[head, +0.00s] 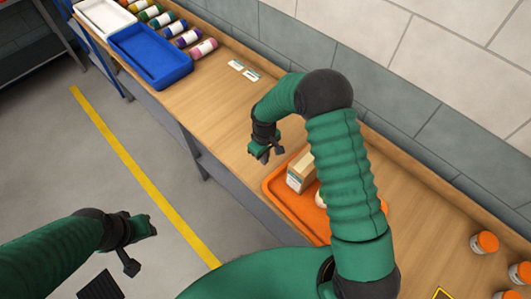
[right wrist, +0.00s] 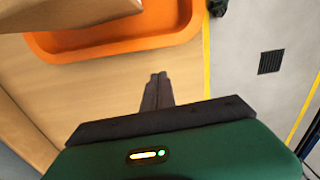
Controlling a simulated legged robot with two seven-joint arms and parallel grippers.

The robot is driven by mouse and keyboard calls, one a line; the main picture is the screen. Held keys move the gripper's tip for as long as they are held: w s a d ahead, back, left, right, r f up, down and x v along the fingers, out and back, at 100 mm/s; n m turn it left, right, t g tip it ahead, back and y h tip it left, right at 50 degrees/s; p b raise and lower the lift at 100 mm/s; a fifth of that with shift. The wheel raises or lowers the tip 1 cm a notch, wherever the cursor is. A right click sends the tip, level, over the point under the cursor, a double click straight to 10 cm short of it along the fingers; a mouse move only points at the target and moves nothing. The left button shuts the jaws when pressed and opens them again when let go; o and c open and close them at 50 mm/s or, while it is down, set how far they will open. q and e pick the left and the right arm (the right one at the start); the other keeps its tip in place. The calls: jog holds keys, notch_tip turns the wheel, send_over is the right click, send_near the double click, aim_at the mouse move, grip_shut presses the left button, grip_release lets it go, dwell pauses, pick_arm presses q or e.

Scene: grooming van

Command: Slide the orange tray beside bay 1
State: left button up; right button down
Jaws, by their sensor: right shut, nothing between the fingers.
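The orange tray (head: 286,207) lies on the wooden bench, partly hidden behind my right arm. A cardboard box (head: 301,172) and a pale item partly hidden by the arm stand in it. My right gripper (head: 266,155) is shut and empty, above the bench just beyond the tray's far-left end. In the right wrist view its fingers (right wrist: 157,90) are together, apart from the tray's rim (right wrist: 120,48). Two small labels (head: 243,70) lie farther along the bench; their text is too small to read. My left gripper (head: 138,246) is over the floor, away from the bench; its opening is unclear.
Orange-lidded jars (head: 484,243) stand at the near right. The bench between the orange and blue trays is largely clear. A wall runs behind.

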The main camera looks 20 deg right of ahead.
aim_at(274, 171)
notch_tip(274, 171, down, 4)
jog(key=shift+d+p, duration=0.15)
jog(key=shift+p, duration=0.3)
jog(key=s+d+p, duration=0.1)
jog(key=s+p, duration=0.1)
jog(key=shift+s+d+f, duration=0.3)
jog(key=shift+d+f, duration=0.05)
jog(key=shift+f, duration=0.05)
jog(key=shift+s+d, duration=0.15)
jog(key=shift+s, duration=0.35)
jog(key=shift+f, duration=0.1)
